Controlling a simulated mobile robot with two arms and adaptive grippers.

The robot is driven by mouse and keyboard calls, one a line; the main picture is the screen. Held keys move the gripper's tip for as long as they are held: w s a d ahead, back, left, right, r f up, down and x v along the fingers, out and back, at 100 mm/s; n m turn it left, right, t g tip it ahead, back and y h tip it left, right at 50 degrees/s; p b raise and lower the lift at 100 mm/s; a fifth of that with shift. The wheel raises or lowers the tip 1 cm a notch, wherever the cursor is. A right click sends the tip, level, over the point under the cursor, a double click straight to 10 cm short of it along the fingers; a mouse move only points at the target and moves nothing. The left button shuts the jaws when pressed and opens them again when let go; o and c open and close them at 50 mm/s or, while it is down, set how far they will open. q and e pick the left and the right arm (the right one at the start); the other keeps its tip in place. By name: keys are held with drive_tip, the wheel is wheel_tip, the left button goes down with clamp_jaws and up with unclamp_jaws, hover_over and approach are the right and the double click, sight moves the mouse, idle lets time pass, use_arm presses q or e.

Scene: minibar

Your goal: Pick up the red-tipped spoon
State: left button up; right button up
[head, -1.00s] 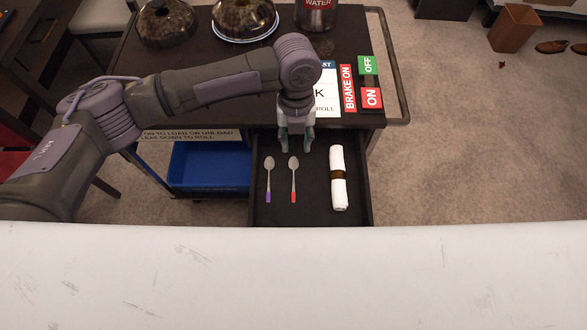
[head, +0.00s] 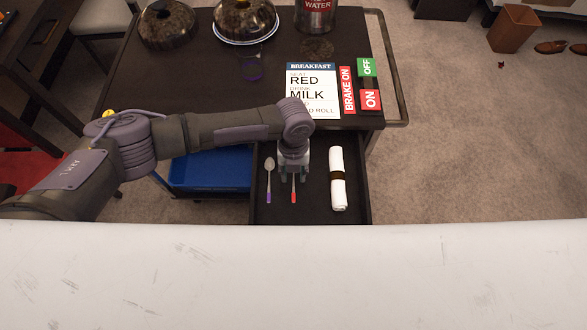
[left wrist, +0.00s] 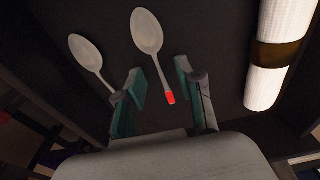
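The red-tipped spoon (head: 293,192) lies in the open drawer. In the head view my left gripper (head: 293,178) is over it and hides its bowl. The left wrist view shows the spoon (left wrist: 151,42) whole, its red tip (left wrist: 170,98) towards the gripper. There my left gripper (left wrist: 160,88) is open, with one teal-padded finger on each side of the handle's lower end. I see no contact between fingers and spoon. My right gripper is not in view.
A purple-tipped spoon (head: 269,177) lies just left, close to the left finger. A rolled white napkin (head: 338,188) with a brown band lies right. The drawer (head: 315,212) has side walls. The cart top (head: 215,85) bears domes and a breakfast card (head: 313,90).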

use_arm(q)
drive_tip(key=shift+f, duration=0.3)
clamp_jaws()
drive_tip(key=shift+r, duration=0.15)
